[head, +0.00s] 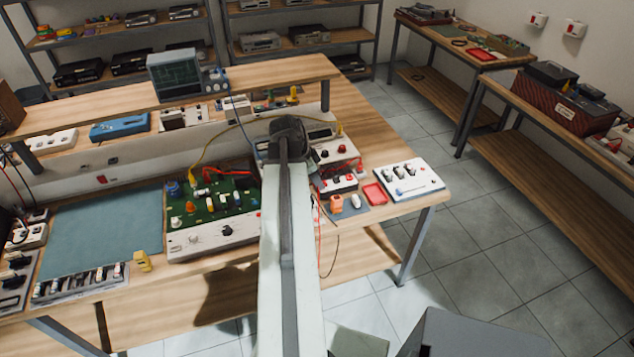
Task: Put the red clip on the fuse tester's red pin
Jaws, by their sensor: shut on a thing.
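My arm reaches from the bottom centre up over the bench, ending in a dark joint; its jaws are hidden, so I cannot see what they hold. Just right of the arm stands a small white box with red terminals (340,184), partly covered by the arm; I cannot tell whether it is the fuse tester. Behind it is a pale instrument with a display and a red knob (335,151). A red lead (318,208) and a dark lead (334,255) hang over the bench's front edge beside my arm. I cannot make out the red clip or the red pin.
Left of the arm is a green circuit board (235,190) with a red lead, and a yellow lead (200,150) arches over it. Right are a red tray (375,194) and a white switch board (412,188). A green mat (105,230) lies clear on the left.

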